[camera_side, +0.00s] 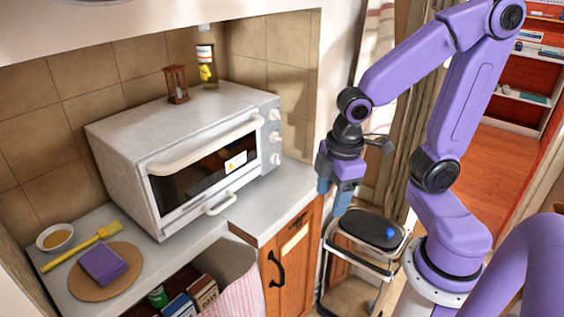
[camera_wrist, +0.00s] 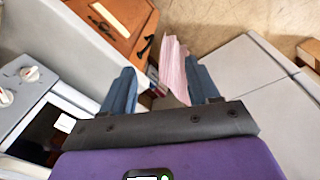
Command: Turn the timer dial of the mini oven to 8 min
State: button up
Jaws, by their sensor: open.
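The white mini oven (camera_side: 185,125) stands on the counter in the side view, its door closed. Its control panel with several white dials (camera_side: 274,130) is at the right end of its front; I cannot tell which is the timer or read the markings. In the wrist view a dial (camera_wrist: 30,74) and part of another (camera_wrist: 5,97) show at the left edge. My gripper (camera_side: 333,198) is to the right of the oven, apart from it, pointing down. In the wrist view its blue fingers (camera_wrist: 160,85) are spread apart with nothing held between them.
A bottle (camera_side: 206,62) and an hourglass (camera_side: 176,85) stand on and behind the oven. A bowl (camera_side: 55,237), a yellow brush (camera_side: 85,245) and a purple block (camera_side: 103,263) on a round board are at left. A stool (camera_side: 368,230) stands below my gripper.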

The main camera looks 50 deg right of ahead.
jog(key=w+d+f+m+t+h, duration=0.1)
jog(key=w+d+f, duration=0.1)
jog(key=w+d, duration=0.6)
jog(key=w+d+f+h, duration=0.1)
jog(key=w+d, duration=0.4)
jog(key=d, duration=0.5)
jog(key=s+d+f+m+t+h, duration=0.1)
jog(key=s+d+m+h, duration=0.15)
jog(key=d, duration=1.05)
jog(key=s+d+f+m+t+h, duration=0.15)
jog(key=s+d, duration=0.25)
jog(key=d, duration=0.8)
jog(key=n+t+y, duration=0.6)
jog(key=n+t, duration=0.5)
jog(key=t, duration=0.2)
send_near(279, 160)
jog(key=w, duration=0.8)
jog(key=shift+w+f, duration=0.25)
jog(key=shift+w, duration=0.15)
